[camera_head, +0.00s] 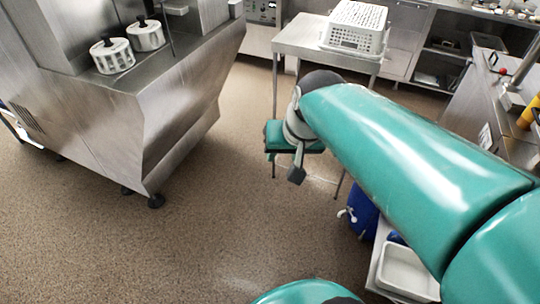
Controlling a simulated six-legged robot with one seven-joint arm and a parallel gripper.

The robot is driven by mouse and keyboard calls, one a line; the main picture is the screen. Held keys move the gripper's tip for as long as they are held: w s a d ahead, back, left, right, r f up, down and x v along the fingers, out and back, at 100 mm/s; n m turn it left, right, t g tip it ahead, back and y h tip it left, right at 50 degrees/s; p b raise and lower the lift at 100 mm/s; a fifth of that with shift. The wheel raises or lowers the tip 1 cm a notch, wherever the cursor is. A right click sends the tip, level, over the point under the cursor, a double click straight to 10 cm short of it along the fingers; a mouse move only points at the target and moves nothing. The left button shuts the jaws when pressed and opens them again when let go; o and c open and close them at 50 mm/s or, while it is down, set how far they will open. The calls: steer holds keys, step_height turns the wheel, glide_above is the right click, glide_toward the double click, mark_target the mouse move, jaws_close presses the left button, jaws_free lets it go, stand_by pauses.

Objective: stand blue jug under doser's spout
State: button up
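My teal arm crosses the right half of the view and ends at a grey wrist near the middle. A grey piece (296,174) at its end, which looks like part of my gripper, hangs over the floor. Its fingers cannot be made out, and nothing is seen held. A blue object (362,210) with a small white part stands low behind the arm, partly hidden; it may be the blue jug, but I cannot tell. I cannot make out a doser or its spout.
A white perforated crate (355,28) sits on a steel table (300,38) at the back. A white tray (408,270) lies at lower right. Brown floor at left-centre is clear.

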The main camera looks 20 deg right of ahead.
steer(key=s+a+r+n, duration=0.1)
steer(key=s+a+n, duration=0.2)
steer(key=s, duration=0.3)
steer(key=shift+s+a+r+t+h, duration=0.2)
steer(key=shift+a+t+h, duration=0.1)
steer(key=shift+a+t, duration=0.15)
steer(key=shift+d, duration=0.25)
